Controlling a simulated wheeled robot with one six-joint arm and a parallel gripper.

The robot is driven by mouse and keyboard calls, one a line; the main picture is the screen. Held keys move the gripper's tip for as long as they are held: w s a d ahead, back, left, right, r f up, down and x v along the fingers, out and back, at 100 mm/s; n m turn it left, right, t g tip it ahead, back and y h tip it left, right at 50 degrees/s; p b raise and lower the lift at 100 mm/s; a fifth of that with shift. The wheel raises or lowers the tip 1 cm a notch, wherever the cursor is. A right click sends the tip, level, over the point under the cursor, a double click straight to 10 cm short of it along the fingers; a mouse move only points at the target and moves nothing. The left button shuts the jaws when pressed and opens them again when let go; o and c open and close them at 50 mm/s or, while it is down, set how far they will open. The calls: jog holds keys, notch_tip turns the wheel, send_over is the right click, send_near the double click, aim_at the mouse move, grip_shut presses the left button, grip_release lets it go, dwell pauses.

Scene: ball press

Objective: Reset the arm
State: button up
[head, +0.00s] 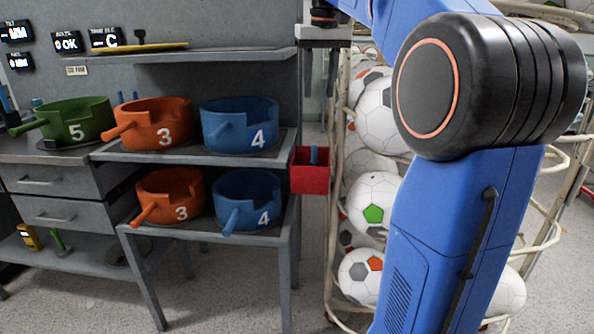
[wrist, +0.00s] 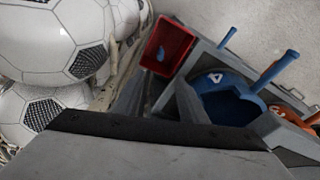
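My blue arm fills the right part of the head view. My gripper (head: 320,92) hangs near the top centre, pointing down, between the shelves and the ball rack. Its two fingers stand apart with nothing between them. In the wrist view my gripper (wrist: 157,95) shows its dark body across the bottom, with the red bin beyond the fingers. The gripper appears clear of everything around it.
A red bin (head: 310,171) hangs at the shelf's right end. Orange and blue numbered holders (head: 158,124) stand on the grey shelves, a green one (head: 75,122) at left. A rack of soccer balls (head: 372,202) stands behind my arm.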

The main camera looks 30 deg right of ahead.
jog(key=s+a+f+n+t, duration=0.1)
jog(key=s+a+f, duration=0.4)
jog(key=s+f, duration=0.4)
jog(key=s+a+f+n+t, duration=0.1)
jog(key=s+a+f, duration=0.4)
jog(key=s+f, duration=0.4)
jog(key=s+a+f+n+t, duration=0.1)
jog(key=s+a+f, duration=0.4)
jog(key=s+f, duration=0.4)
notch_tip(320, 180, down, 6)
jog(key=shift+s+f, duration=0.2)
jog(key=shift+s, duration=0.1)
